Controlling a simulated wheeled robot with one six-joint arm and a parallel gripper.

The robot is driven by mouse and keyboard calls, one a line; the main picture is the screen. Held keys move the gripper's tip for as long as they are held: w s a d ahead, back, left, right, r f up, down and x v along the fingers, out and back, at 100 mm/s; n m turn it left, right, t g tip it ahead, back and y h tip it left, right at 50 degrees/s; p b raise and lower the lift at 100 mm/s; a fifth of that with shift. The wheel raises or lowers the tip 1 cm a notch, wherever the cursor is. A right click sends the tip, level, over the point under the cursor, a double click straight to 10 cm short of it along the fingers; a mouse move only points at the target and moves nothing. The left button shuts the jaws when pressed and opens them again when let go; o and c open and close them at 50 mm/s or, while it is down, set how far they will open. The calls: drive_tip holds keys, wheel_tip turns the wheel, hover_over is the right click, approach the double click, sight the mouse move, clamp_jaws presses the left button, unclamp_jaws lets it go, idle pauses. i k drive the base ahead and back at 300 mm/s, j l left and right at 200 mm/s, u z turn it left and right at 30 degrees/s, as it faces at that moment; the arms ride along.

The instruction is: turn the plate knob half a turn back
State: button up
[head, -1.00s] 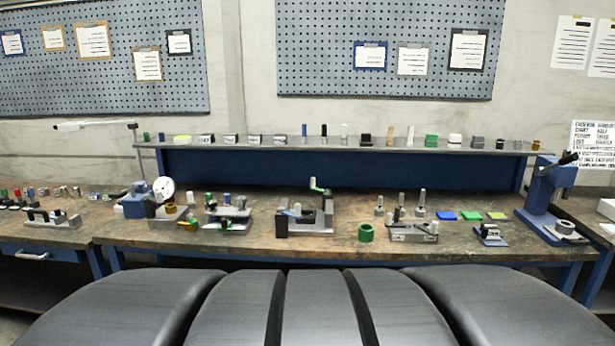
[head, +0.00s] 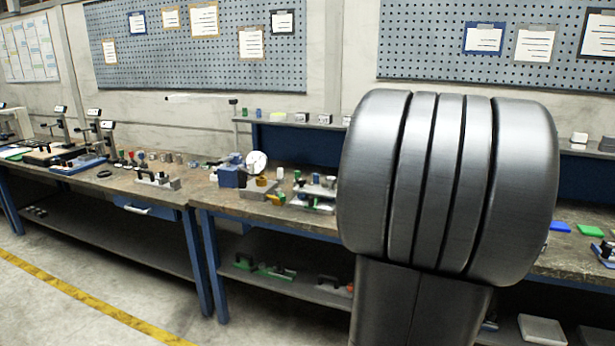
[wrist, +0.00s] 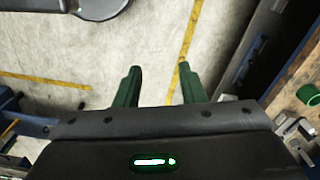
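My gripper shows in the wrist view, its two green fingers (wrist: 158,70) apart with only floor between them. It holds nothing. In the head view my arm rises large at right of centre, and my gripper is not seen there. I cannot make out the plate knob in either view. At the far left of the head view, several dark upright stands (head: 92,116) with small heads are on the left bench (head: 120,188); they are too small to show any knob.
The main bench (head: 225,203) carries a dial gauge (head: 257,162) and fixtures. My arm hides its middle. A green ring (wrist: 308,95) lies on a bench at the right of the wrist view. The floor (head: 70,265) in front of the benches is clear, with a yellow line (head: 95,309).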

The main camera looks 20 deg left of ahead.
sight(301, 181)
drive_tip(key=i+j+u, duration=0.35)
drive_tip(key=i+u, duration=0.15)
drive_tip(key=i, duration=0.7)
drive_tip(key=i+l+u, duration=0.1)
drive_tip(key=i+u, duration=0.35)
drive_tip(key=i, duration=0.75)
